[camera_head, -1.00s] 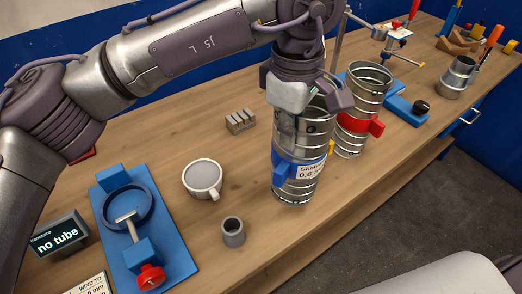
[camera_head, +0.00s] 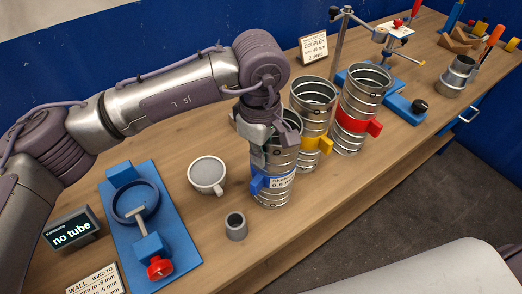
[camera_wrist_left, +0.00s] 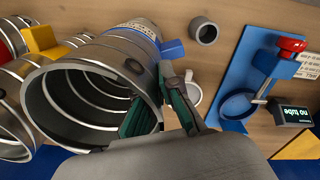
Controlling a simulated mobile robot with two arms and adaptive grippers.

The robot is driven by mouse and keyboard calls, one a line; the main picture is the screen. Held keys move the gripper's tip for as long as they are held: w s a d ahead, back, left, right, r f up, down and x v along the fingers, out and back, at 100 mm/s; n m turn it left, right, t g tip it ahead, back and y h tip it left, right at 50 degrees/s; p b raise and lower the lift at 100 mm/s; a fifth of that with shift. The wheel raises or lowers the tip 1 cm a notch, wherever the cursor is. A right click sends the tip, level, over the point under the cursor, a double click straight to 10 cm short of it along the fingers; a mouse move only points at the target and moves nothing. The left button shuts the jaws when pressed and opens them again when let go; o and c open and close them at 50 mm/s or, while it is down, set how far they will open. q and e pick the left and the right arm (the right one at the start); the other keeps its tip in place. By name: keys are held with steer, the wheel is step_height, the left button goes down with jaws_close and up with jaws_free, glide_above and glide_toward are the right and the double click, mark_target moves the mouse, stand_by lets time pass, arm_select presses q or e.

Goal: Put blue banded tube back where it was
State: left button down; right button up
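The blue banded tube (camera_head: 284,158) is an upright metal spiral tube with a blue clamp and white label, left of the yellow banded tube in the head view. My left gripper (camera_head: 266,132) is at its top rim, shut on its wall. In the left wrist view the green-padded fingers (camera_wrist_left: 160,112) straddle the wall of the blue banded tube (camera_wrist_left: 128,48), one inside and one outside. I cannot tell whether its bottom touches the bench. My right gripper is out of view.
Yellow banded (camera_head: 314,118) and red banded (camera_head: 352,108) tubes stand close on the right. A mug (camera_head: 207,174), a small grey cup (camera_head: 236,226) and a blue fixture (camera_head: 178,232) are to the left. A display (camera_head: 72,233) reads "no tube". Bare bench (camera_head: 268,240) lies in front.

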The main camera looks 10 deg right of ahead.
arm_select(q)
steer(key=c, duration=1.8)
jaws_free()
steer(key=shift+f, duration=0.15)
steer(key=shift+c, duration=0.2)
steer(key=o, duration=0.5)
steer(key=shift+r, duration=0.2)
step_height(320, 180, up, 12)
steer(key=b, duration=0.3)
steer(key=shift+s, duration=0.1)
